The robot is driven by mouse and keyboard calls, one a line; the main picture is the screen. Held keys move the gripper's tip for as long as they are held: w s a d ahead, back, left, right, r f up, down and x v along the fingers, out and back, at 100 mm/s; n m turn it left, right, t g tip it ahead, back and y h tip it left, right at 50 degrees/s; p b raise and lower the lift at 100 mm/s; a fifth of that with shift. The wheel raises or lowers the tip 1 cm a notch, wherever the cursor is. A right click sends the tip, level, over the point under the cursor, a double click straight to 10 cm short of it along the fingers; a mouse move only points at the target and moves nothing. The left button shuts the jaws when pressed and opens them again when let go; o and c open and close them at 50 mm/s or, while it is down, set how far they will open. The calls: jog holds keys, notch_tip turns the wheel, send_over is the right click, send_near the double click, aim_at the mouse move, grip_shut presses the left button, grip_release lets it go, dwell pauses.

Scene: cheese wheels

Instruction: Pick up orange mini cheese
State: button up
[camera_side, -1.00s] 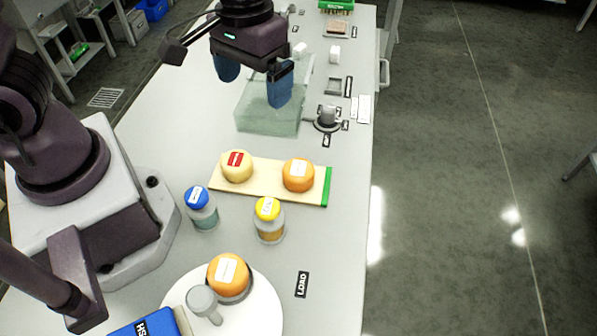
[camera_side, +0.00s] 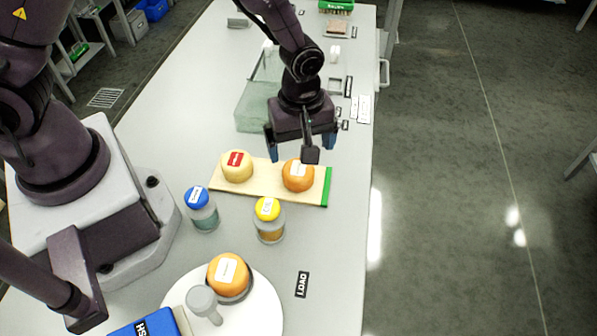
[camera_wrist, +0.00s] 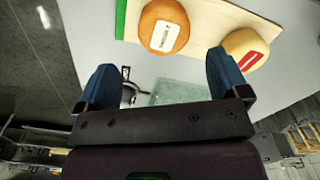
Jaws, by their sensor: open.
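An orange mini cheese (camera_side: 297,178) with a white label sits at the right end of a wooden board (camera_side: 268,192), next to its green edge. A pale yellow cheese (camera_side: 237,168) with a red label sits on the board's left part. A larger orange cheese (camera_side: 229,272) sits on a round white plate at the bottom. My gripper (camera_side: 302,150) is open and empty above and just behind the orange mini cheese. In the wrist view the orange mini cheese (camera_wrist: 163,28) lies beyond the fingertips, between their lines; the pale cheese (camera_wrist: 246,47) is near the right finger.
A blue-capped jar (camera_side: 201,210) and a yellow-capped jar (camera_side: 269,221) stand in front of the board. A translucent greenish box (camera_side: 252,108) stands behind it. The table is clear right of the jars, around the LOAD label (camera_side: 301,285).

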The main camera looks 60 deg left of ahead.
aim_at(299, 168)
jog(key=f, duration=0.6)
jog(key=shift+s+d+f, duration=0.25)
jog(key=shift+s, duration=0.15)
jog(key=c, duration=1)
